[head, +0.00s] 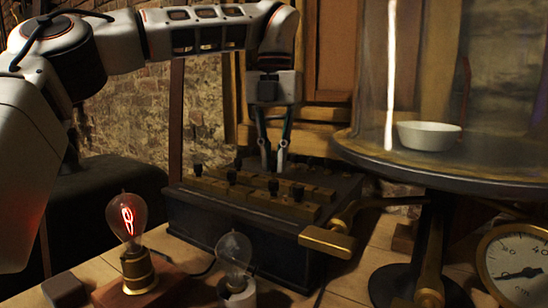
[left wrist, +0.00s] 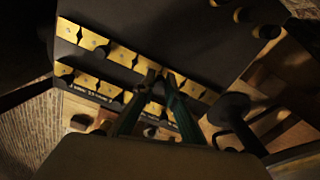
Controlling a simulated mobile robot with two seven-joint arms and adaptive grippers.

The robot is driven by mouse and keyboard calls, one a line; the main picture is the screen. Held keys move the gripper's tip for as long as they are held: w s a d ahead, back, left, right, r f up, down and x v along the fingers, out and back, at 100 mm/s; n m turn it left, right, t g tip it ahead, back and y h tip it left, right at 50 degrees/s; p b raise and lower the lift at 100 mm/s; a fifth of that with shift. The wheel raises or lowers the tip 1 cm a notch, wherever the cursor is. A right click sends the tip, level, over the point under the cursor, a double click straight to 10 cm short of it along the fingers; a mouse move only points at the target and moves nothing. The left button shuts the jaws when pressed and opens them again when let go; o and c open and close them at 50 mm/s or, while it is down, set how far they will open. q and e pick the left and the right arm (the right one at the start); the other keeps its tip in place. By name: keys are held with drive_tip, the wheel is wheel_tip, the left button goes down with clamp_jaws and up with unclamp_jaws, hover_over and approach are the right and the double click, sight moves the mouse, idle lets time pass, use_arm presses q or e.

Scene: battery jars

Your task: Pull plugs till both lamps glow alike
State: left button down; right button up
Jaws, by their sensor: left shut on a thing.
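The dark plug box (head: 225,215) carries rows of brass blocks (head: 245,192), with several black-topped plugs, such as one at the front (head: 273,186). Brass strips (left wrist: 85,38) also show in the left wrist view. My left gripper (head: 274,168) points down at the back row, its fingers (left wrist: 160,85) closed together on something, apparently a plug that the fingertips mostly hide. Whether it is still seated is unclear. The left lamp (head: 127,217) glows with a red filament. The right lamp (head: 234,252) looks dark. My right gripper is out of view.
A brass-ended lever (head: 327,240) sticks out at the box's front right. A round stand (head: 450,172) under a glass jar holds a white bowl (head: 428,135). A dial gauge (head: 515,268) is at lower right. A small dark block (head: 64,290) lies at lower left.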

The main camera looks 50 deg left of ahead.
use_arm(q)
drive_tip(key=shift+f, duration=0.75)
idle(0.8)
drive_tip(key=c, duration=2)
unclamp_jaws()
drive_tip(key=shift+o, duration=0.2)
drive_tip(key=shift+r, duration=3.75)
